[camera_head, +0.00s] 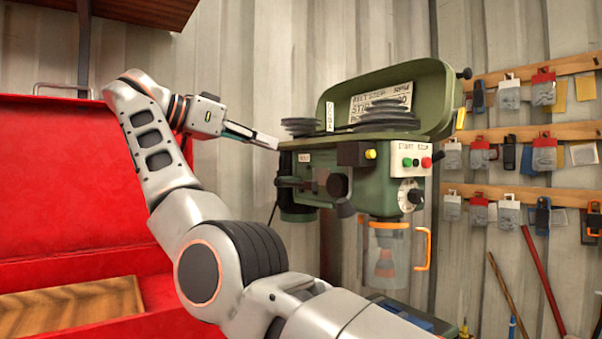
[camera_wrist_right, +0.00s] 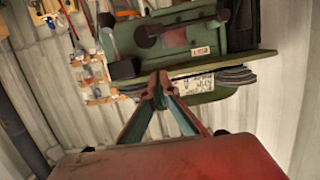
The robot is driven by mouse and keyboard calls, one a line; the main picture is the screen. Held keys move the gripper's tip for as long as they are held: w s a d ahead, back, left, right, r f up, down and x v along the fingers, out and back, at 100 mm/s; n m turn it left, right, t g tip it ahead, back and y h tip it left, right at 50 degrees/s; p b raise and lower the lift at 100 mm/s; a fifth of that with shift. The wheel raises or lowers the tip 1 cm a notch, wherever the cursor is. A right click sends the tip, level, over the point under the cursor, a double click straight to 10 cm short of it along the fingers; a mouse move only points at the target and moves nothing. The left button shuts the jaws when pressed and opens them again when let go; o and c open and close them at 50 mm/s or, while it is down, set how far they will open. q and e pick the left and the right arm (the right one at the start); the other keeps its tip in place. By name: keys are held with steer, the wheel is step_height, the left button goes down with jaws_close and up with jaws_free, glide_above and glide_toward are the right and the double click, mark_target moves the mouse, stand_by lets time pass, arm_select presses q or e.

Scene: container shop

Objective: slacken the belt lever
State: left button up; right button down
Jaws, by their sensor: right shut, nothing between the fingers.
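The green drill press (camera_head: 375,185) stands against the corrugated wall, its belt cover raised over black stepped pulleys (camera_head: 385,118). A dark lever-like part (camera_head: 290,182) sits low on its left side; I cannot tell for sure whether it is the belt lever. My right gripper (camera_head: 272,142) is shut and empty, pointing right, close to the press's left edge below the left pulley. In the right wrist view, its fingertips (camera_wrist_right: 160,86) meet in front of the press (camera_wrist_right: 185,40), which appears upside down. Contact cannot be told. My left gripper is not in view.
A large open red chest (camera_head: 70,190) fills the left, with a wooden board (camera_head: 70,305) at its front. Wooden rails (camera_head: 535,132) with hanging tags and locks line the right wall. A clear guard with an orange handle (camera_head: 423,250) hangs below the press head.

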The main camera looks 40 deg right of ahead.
mark_target(294, 184)
steer(key=shift+f, duration=0.1)
steer(key=s+d+f, duration=0.1)
steer(key=d+f, duration=0.5)
steer(key=d, duration=0.3)
steer(key=shift+d+f, duration=0.15)
steer(key=shift+d, duration=0.2)
steer(key=shift+w, duration=0.15)
